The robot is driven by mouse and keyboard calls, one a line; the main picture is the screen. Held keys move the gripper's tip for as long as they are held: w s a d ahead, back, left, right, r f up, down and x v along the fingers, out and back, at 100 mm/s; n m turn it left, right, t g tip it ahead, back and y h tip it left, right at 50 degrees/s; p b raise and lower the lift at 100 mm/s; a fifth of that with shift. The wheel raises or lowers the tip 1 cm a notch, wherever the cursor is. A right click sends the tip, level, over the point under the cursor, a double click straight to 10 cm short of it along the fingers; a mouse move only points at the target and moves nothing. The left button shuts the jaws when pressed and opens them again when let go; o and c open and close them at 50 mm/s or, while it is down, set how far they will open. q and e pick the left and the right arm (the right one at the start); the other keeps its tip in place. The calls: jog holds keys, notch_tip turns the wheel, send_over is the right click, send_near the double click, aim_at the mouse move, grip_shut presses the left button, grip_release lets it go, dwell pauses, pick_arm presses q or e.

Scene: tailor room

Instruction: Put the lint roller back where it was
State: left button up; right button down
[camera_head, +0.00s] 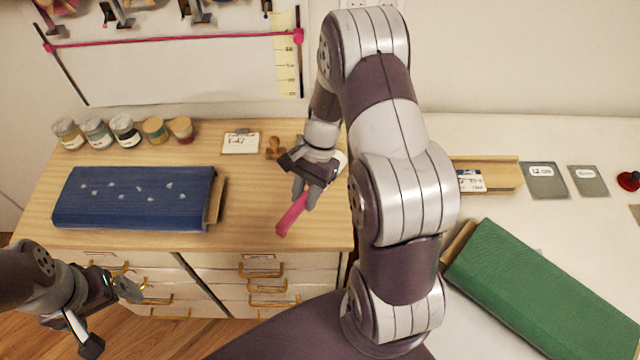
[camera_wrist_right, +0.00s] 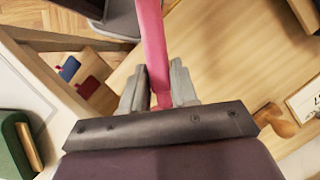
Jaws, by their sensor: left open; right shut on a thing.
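The lint roller shows as a pink bar (camera_head: 291,216), held in my right gripper (camera_head: 306,194) above the front right part of the wooden cabinet top. The bar points down and toward the front edge. In the right wrist view the pink bar (camera_wrist_right: 152,50) sits between the two grey fingers and runs out of the top of the picture. I cannot make out a separate roller head. My left gripper (camera_head: 128,289) is open and empty, low in front of the cabinet drawers.
A blue padded board (camera_head: 135,197) with white specks lies on the cabinet top (camera_head: 240,225). Several jars (camera_head: 125,130) stand behind it. A label card (camera_head: 241,142) and brown wooden piece (camera_head: 275,148) lie at the back. A green padded board (camera_head: 540,290) and wooden tray (camera_head: 500,163) are at right.

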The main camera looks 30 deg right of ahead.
jog(key=m+t, duration=0.1)
jog(key=m, duration=0.1)
jog(key=d+m, duration=0.1)
jog(key=m, duration=0.1)
jog(key=m+t, duration=0.1)
jog(key=m, duration=0.1)
jog(key=shift+s+d+r+t, duration=0.2)
jog(key=shift+s+t, duration=0.1)
jog(key=d+m, duration=0.1)
jog(key=d+m+t, duration=0.1)
jog(key=m, duration=0.1)
jog(key=d+m, duration=0.1)
jog(key=m, duration=0.1)
jog(key=shift+w+f+t+b, duration=0.15)
jog(key=shift+f+t+b, duration=0.15)
jog(key=shift+t, duration=0.1)
notch_tip(320, 180, down, 6)
jog(key=b, duration=0.6)
jog(key=shift+a+r, duration=0.15)
jog(key=shift+a+f, duration=0.1)
jog(key=shift+f, duration=0.15)
pick_arm(q)
notch_tip(320, 180, down, 7)
jog(key=shift+a, duration=0.15)
pick_arm(e)
jog(key=shift+r, duration=0.1)
